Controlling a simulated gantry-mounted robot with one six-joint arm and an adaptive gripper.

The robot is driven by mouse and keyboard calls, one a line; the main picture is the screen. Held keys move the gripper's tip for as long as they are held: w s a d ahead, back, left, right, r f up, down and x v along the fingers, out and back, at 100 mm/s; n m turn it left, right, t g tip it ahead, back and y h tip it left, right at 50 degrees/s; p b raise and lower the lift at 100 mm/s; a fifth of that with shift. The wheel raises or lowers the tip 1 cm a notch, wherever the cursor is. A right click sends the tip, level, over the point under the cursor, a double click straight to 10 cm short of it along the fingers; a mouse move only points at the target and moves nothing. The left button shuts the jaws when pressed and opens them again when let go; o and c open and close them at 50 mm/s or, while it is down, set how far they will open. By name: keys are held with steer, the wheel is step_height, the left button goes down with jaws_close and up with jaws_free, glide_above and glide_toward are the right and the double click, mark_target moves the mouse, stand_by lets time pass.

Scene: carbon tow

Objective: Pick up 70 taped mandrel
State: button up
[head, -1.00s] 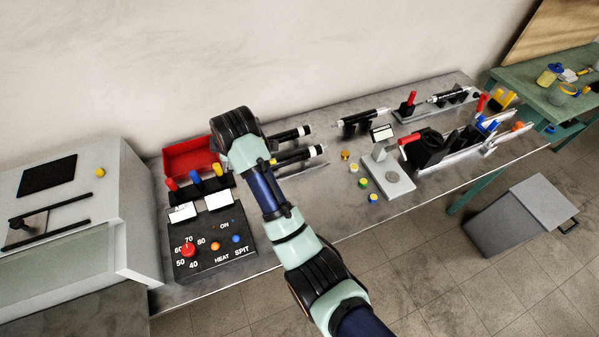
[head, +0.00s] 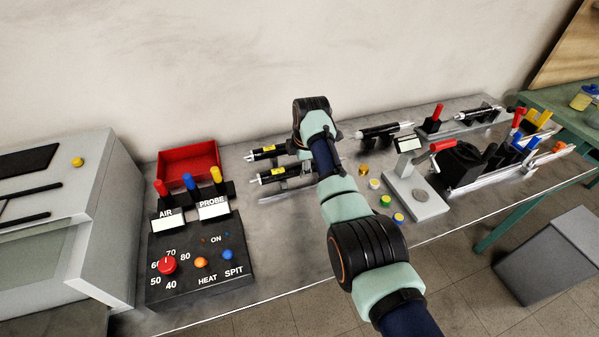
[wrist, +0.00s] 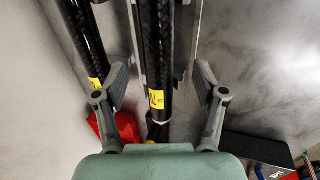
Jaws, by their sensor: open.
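Two black mandrels with yellow tags lie side by side on a rack on the bench. The near one (head: 277,174) also shows in the wrist view (wrist: 157,60), with a braided black surface and a tag too small to read for certain. The far one (head: 267,153) is at the left in the wrist view (wrist: 85,45). My gripper (wrist: 162,80) is open and empty, with its fingers on either side of the near mandrel in the picture. I cannot tell the height between them. In the head view, my arm hides the gripper and the mandrels' right ends.
A red tray (head: 188,160) stands at the back left. A black control box (head: 195,262) with knobs is in front of it. Right of my arm are a grey scale-like stand (head: 415,195), small coloured pots, another mandrel (head: 385,131) on a holder and a black clamp fixture (head: 460,165).

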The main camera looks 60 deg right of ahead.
mark_target(298, 167)
steer(key=b+x, duration=0.4)
steer(key=shift+w+d+f, duration=0.1)
steer(key=shift+w+f, duration=0.05)
steer(key=shift+f, duration=0.05)
steer(key=shift+r, duration=0.1)
jaws_close()
